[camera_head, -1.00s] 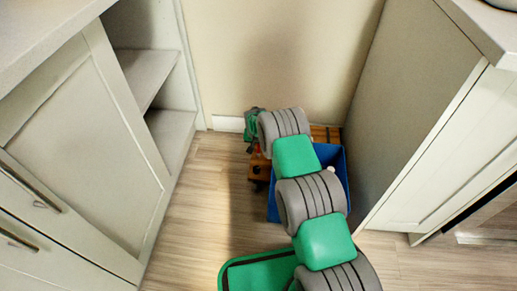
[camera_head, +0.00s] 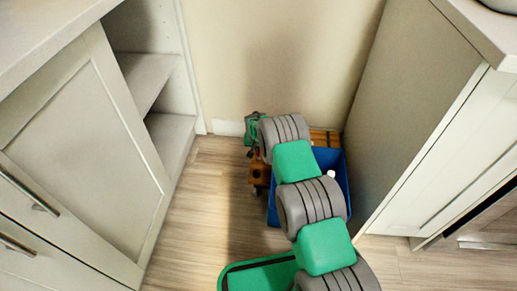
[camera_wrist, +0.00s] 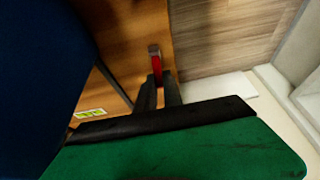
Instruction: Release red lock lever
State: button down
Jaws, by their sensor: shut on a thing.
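The red lock lever (camera_wrist: 155,63) shows in the wrist view as a small red bar at the edge of a brown wooden board (camera_wrist: 125,45). The dark fingers of my gripper (camera_wrist: 158,90) are closed together at its lower end. Their exact contact is hard to make out. In the head view my gripper (camera_head: 254,132) is low near the back wall, at the left end of the wooden unit (camera_head: 258,174). My arm hides much of that unit, and I cannot make out the lever there.
A blue bin (camera_head: 343,182) stands at the right of the wooden unit, with a small white item (camera_head: 331,174) in it. A cabinet (camera_head: 80,150) with open shelves is on the left; another cabinet (camera_head: 400,120) is on the right. The wooden floor (camera_head: 195,225) at left is clear.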

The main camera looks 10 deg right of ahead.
aim_at(259, 153)
jog(key=shift+w+f+g+b, duration=0.25)
jog(key=shift+f+g+b, duration=0.15)
jog(key=shift+b, duration=0.75)
jog(key=shift+w+d+r+g, duration=0.1)
jog(key=shift+r+g, duration=0.15)
jog(key=shift+g, duration=0.25)
jog(key=c, duration=1.5)
grip_release()
jog(key=p+v, duration=0.4)
jog(key=v, duration=0.3)
jog(key=shift+d+r, duration=0.1)
jog(key=shift+r, duration=0.3)
jog(key=shift+r, duration=0.1)
